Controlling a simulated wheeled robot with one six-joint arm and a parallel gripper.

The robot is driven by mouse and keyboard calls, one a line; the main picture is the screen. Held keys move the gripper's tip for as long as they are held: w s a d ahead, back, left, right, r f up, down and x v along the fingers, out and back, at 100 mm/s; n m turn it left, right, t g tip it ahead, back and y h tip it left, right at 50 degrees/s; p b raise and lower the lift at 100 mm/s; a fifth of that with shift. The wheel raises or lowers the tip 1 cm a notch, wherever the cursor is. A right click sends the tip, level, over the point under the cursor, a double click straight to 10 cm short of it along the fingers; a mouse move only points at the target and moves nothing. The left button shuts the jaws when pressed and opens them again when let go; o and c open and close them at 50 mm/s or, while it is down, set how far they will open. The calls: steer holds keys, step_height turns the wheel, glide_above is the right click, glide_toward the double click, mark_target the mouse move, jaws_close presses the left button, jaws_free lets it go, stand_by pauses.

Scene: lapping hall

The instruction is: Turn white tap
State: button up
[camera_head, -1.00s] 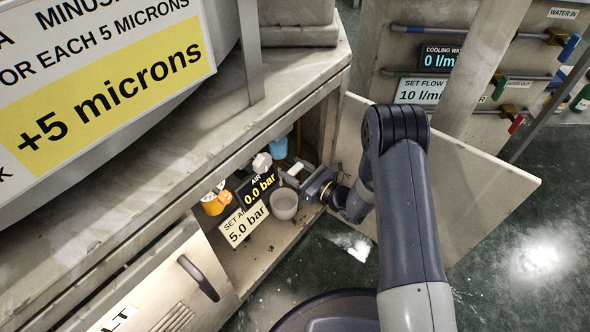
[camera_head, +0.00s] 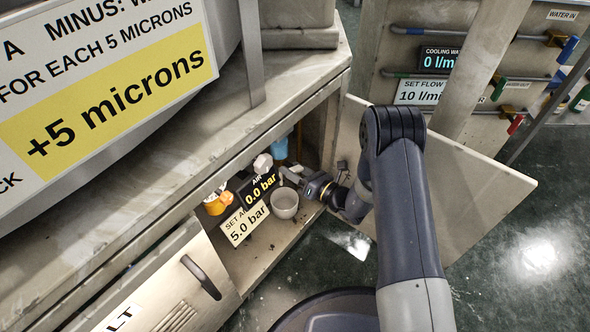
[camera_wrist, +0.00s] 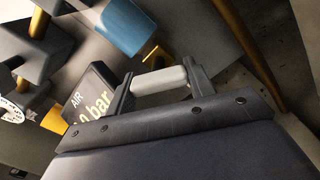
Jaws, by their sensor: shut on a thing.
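The white tap (camera_wrist: 158,80) is a short, pale, rounded bar in the wrist view. It lies between the two dark fingers of my gripper (camera_wrist: 161,84), which is shut on it. In the head view my gripper (camera_head: 292,175) reaches from the right into the open cabinet, and the tap is small and mostly hidden there. A black display reading AIR 0.0 bar (camera_head: 260,187) stands left of the gripper. Its edge also shows beside the fingers in the wrist view (camera_wrist: 88,100). A sign reading SET AIR 5.0 bar (camera_head: 245,224) is below the display.
An orange-and-white container (camera_head: 217,202) is farther left. A blue object (camera_wrist: 126,26) is near the tap. The open cabinet door (camera_head: 455,190) stands to the right, beside my arm. The worktop (camera_head: 150,165) overhangs above.

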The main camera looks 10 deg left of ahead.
stand_by(0.3)
steer(key=o, duration=1)
steer(key=p+v, duration=0.3)
steer(key=v, duration=0.8)
steer(key=shift+c, duration=0.6)
